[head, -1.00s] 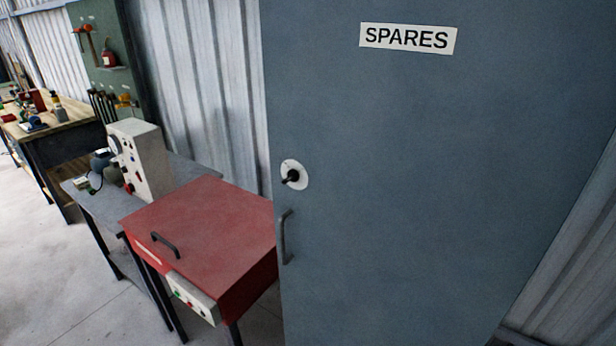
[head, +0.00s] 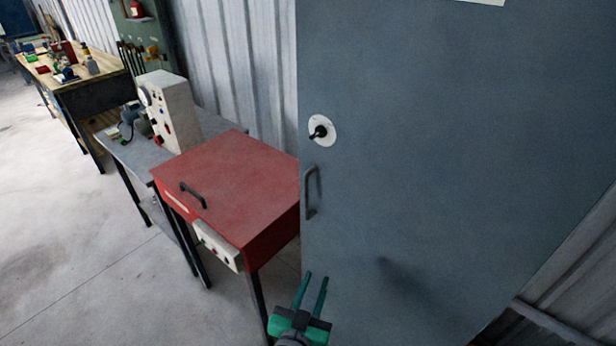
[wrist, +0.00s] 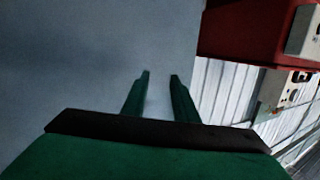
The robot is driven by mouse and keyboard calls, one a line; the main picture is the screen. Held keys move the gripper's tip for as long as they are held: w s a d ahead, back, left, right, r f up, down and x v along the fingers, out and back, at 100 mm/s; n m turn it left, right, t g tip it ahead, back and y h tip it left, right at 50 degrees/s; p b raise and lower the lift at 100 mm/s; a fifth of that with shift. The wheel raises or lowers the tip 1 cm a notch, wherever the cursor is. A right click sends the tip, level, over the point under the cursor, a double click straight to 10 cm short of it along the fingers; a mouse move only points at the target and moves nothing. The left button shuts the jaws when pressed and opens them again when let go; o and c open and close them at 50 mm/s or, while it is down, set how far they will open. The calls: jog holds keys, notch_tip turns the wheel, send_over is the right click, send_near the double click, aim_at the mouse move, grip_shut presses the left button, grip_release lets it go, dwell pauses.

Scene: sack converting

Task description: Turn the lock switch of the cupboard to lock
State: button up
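The grey-blue cupboard (head: 430,150) has a closed door with a handle (head: 311,193) near its left edge. Above the handle is the lock switch (head: 320,131), a black knob on a round white plate with its lever tilted. My gripper (head: 316,277) is at the bottom of the head view, below the handle and well below the switch. Its two green fingers are apart with nothing between them. In the wrist view the fingers (wrist: 159,75) also stand apart in front of the cupboard's plain surface (wrist: 80,60); the switch does not show there.
A red box with a handle (head: 230,180) stands on legs just left of the cupboard. A grey bench (head: 135,150) holds a white instrument (head: 168,110). A wooden workbench (head: 70,72) is farther back. The floor at left (head: 60,240) is clear.

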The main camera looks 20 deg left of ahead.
jog(key=w+a+r+m, duration=0.2)
jog(key=w+a+r, duration=0.15)
jog(key=r, duration=0.25)
jog(key=m+h, duration=0.7)
jog(key=m, duration=0.4)
send_near(314, 136)
jog(key=shift+t, duration=0.3)
jog(key=x, duration=0.8)
jog(key=shift+f, duration=0.3)
jog(key=shift+c, duration=0.7)
grip_shut()
